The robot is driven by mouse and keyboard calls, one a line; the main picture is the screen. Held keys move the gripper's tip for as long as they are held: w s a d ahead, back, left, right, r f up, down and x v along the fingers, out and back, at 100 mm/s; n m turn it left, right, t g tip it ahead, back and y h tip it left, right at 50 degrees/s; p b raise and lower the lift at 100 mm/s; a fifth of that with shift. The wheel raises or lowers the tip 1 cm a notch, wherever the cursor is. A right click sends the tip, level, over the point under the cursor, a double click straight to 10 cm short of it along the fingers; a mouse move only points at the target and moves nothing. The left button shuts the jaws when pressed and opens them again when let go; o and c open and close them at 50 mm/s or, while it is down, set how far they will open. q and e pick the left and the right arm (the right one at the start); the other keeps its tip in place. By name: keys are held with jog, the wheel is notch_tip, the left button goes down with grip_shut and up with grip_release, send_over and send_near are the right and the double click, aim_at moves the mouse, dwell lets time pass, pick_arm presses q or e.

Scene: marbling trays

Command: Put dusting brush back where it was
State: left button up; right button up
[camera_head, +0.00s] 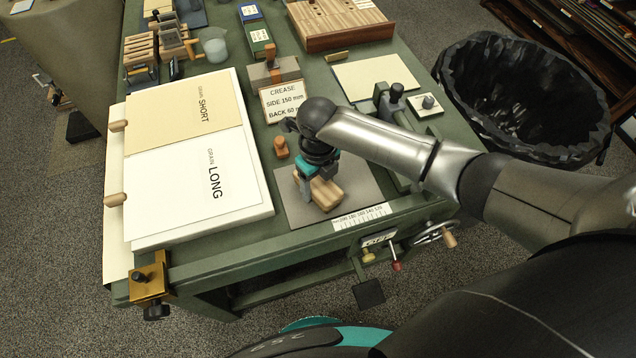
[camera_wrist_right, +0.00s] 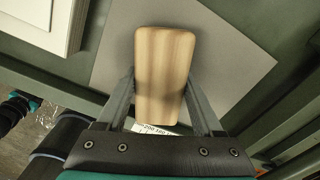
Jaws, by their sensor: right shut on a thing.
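The dusting brush (camera_head: 325,193) shows as a block with a light wooden top over the grey mat (camera_head: 361,184) near the table's front edge. My right gripper (camera_head: 314,180) is shut on it. In the right wrist view the wooden brush (camera_wrist_right: 165,75) sits between the two fingers of my right gripper (camera_wrist_right: 165,100), with the grey mat (camera_wrist_right: 225,45) behind it. Its underside is hidden, and I cannot tell whether it touches the mat. My left gripper is not in view.
A stack of paper sheets (camera_head: 200,192) lies left of the mat. A small wooden knob (camera_head: 281,146) and a crease sign (camera_head: 284,101) stand behind it. A white ruler strip (camera_head: 361,217) lies at the front. A black-lined bin (camera_head: 480,120) stands right of the table.

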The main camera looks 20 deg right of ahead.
aim_at(318, 182)
jog(key=o, duration=0.7)
jog(key=shift+f, duration=0.15)
jog(key=o, duration=0.5)
notch_tip(318, 182, up, 12)
jog(key=p, duration=0.2)
jog(key=shift+r+p, duration=0.2)
jog(key=shift+p, duration=0.15)
